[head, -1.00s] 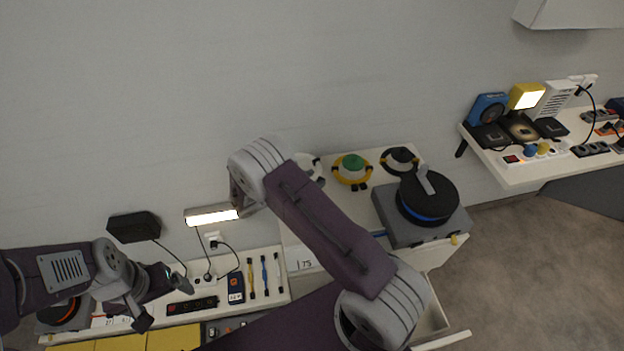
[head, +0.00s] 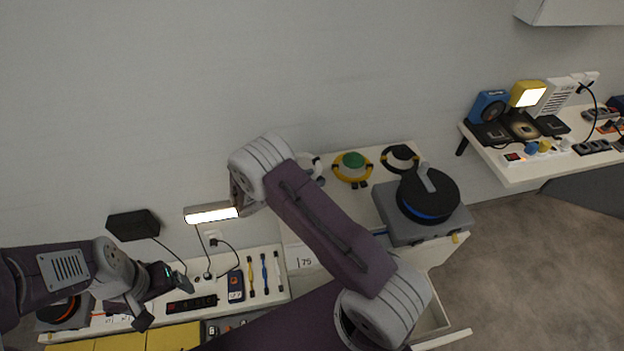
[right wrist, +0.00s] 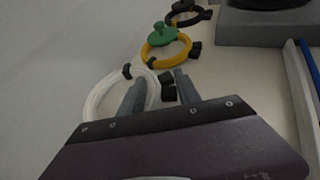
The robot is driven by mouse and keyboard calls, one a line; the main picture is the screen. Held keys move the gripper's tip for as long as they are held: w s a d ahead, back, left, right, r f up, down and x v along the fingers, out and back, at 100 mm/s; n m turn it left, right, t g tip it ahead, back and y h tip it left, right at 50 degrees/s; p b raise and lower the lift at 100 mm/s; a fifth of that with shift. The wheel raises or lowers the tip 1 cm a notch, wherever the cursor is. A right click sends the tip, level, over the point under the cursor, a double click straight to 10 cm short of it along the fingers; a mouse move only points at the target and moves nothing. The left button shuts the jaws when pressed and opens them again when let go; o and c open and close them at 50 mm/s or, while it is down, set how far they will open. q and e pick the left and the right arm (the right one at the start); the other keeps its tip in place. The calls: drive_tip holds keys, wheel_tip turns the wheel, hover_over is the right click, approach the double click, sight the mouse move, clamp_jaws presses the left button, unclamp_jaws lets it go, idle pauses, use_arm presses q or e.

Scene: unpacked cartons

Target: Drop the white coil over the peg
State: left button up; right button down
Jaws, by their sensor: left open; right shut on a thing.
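The white coil (right wrist: 94,101) is a ring with black ties and black plug ends, in the right wrist view. My right gripper (right wrist: 158,88) is shut on the coil's plug-end side. In the head view the white coil (head: 318,166) shows only partly beside my right arm, which hides the right gripper. A green round-topped piece (head: 353,160) stands inside a yellow coil (head: 341,176); it also shows in the right wrist view (right wrist: 162,36). I cannot tell for sure that it is the peg. My left gripper (head: 142,308) is open over the left bench, away from the coils.
A black coil (head: 387,160) lies right of the yellow one on the white table. A grey box with a black reel (head: 438,200) stands at the table's right. A lit lamp (head: 211,214) is at the left. A second bench (head: 516,172) holds several devices.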

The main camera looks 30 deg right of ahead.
drive_tip(key=shift+r+p, duration=1.1)
drive_tip(key=shift+r, duration=0.6)
drive_tip(key=shift+a, duration=0.1)
drive_tip(key=a, duration=0.2)
drive_tip(key=a+r+t, duration=0.1)
drive_tip(key=shift+w+n, duration=0.4)
drive_tip(key=s+a+r+n+t+y+p, duration=0.2)
drive_tip(key=s+a+r+n+t, duration=0.15)
drive_tip(key=s+a, duration=0.4)
drive_tip(key=s, duration=0.1)
drive_tip(key=s+d, duration=0.2)
drive_tip(key=s, duration=0.1)
drive_tip(key=shift+f, duration=0.4)
